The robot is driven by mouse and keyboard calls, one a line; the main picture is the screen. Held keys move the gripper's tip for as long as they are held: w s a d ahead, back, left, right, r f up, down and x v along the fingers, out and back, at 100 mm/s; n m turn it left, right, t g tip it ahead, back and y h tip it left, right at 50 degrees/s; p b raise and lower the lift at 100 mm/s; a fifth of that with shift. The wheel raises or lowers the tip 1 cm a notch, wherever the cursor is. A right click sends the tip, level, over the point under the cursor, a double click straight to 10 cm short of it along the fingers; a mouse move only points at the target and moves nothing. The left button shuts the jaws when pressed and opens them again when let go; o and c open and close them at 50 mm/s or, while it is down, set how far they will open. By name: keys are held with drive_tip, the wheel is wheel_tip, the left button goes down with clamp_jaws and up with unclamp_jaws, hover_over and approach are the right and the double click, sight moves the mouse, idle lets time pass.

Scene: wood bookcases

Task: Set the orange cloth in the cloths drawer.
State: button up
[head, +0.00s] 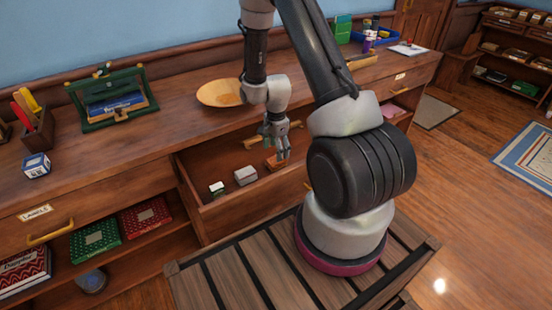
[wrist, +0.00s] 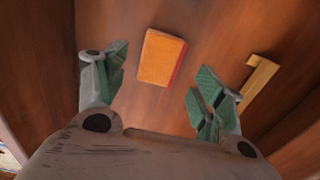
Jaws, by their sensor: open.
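A small orange block-like thing (head: 271,164), which appears to be the orange cloth, folded, lies in the open middle drawer (head: 225,213). In the wrist view the orange cloth (wrist: 161,58) lies flat on wood, beyond and between my fingertips. My gripper (head: 279,155) points down over that drawer, open and empty, its fingers (wrist: 158,95) apart and not touching the cloth. A pink thing (head: 393,112) shows in another opening at the right, partly hidden by my arm. I cannot read the label (head: 400,76) above it, so I cannot tell which drawer is for cloths.
A grey-white box (head: 245,175) and a smaller white-topped item (head: 217,188) share the middle drawer. A brass handle (wrist: 259,77) is close to my right finger. A wooden bowl (head: 219,93) stands on the counter above.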

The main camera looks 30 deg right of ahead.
wheel_tip(320, 180, up, 6)
wheel_tip(320, 180, up, 12)
drive_tip(key=n+t, duration=0.1)
drive_tip(key=n, duration=0.3)
hover_over(275, 163)
drive_tip(key=s+a+r+n+t, duration=0.1)
drive_tip(key=s+r+n, duration=0.25)
drive_tip(key=r, duration=0.55)
drive_tip(key=s+a+r+n+t, duration=0.1)
drive_tip(key=s+r+n, duration=0.4)
drive_tip(key=s, duration=0.4)
drive_tip(key=s+a+r+n+t, duration=0.1)
drive_tip(key=s+r+n, duration=0.4)
drive_tip(key=s, duration=0.5)
wheel_tip(275, 163, up, 2)
drive_tip(key=shift+a+r, duration=0.25)
drive_tip(key=shift+a, duration=0.1)
